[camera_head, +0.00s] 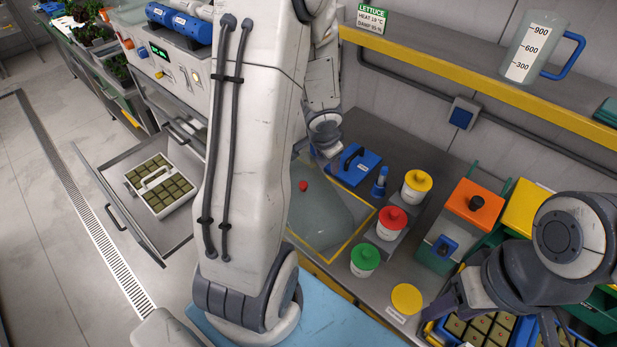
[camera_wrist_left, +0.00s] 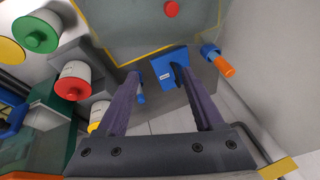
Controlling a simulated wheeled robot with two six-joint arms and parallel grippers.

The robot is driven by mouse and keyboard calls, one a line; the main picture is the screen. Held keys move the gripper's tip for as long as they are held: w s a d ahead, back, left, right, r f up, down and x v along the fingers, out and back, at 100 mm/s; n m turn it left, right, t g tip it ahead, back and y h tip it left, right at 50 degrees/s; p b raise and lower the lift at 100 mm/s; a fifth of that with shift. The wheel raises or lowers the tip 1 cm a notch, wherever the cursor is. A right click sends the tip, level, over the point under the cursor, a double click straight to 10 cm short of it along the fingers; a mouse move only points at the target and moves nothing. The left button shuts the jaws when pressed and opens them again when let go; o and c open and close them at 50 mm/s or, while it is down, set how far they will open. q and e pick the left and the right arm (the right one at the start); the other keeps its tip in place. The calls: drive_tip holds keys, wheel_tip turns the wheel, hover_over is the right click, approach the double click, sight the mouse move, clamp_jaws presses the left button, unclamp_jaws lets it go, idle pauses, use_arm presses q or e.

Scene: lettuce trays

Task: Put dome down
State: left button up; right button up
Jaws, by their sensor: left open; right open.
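The dome (camera_head: 325,214) is clear, with a red knob (camera_head: 303,186) on it. It stands on the counter at the yellow outlined area, partly hidden behind my left arm. Its red knob (camera_wrist_left: 171,9) shows at the top edge of the left wrist view, beyond the fingertips. My left gripper (camera_wrist_left: 158,72) is open, with nothing between its fingers, and is apart from the knob. In the head view my left gripper (camera_head: 326,158) is above the counter near a blue holder (camera_head: 355,165). My right gripper (camera_head: 495,312) is open above the seedling tray at the lower right.
Jars with yellow (camera_head: 418,181), red (camera_head: 392,217) and green (camera_head: 365,257) lids stand right of the dome. An orange-lidded box (camera_head: 474,205) is further right. A measuring jug (camera_head: 535,45) is on the shelf. An open drawer (camera_head: 110,168) at left holds a seedling tray (camera_head: 158,206).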

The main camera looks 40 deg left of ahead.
use_arm(q)
drive_tip(key=h+p, duration=0.1)
drive_tip(key=p, duration=0.1)
hover_over(302, 184)
drive_tip(key=s+d, duration=0.1)
drive_tip(key=s, duration=0.1)
wheel_tip(302, 184, down, 2)
drive_tip(key=s+a+f+h, duration=0.1)
drive_tip(key=s+f, duration=0.1)
drive_tip(key=shift+n+h, duration=0.4)
drive_tip(key=x, duration=0.1)
drive_tip(key=b+x, duration=0.1)
drive_tip(key=x, duration=0.3)
drive_tip(key=shift+s+a+f+b, duration=0.25)
drive_tip(key=shift+s+f+b, duration=0.05)
drive_tip(key=shift+b+x, duration=0.4)
drive_tip(key=shift+x, duration=2.25)
drive_tip(key=shift+w+a, duration=0.15)
drive_tip(key=shift+a, duration=0.05)
use_arm(e)
drive_tip(key=shift+r, duration=0.45)
use_arm(q)
clamp_jaws()
drive_tip(key=shift+r, duration=0.1)
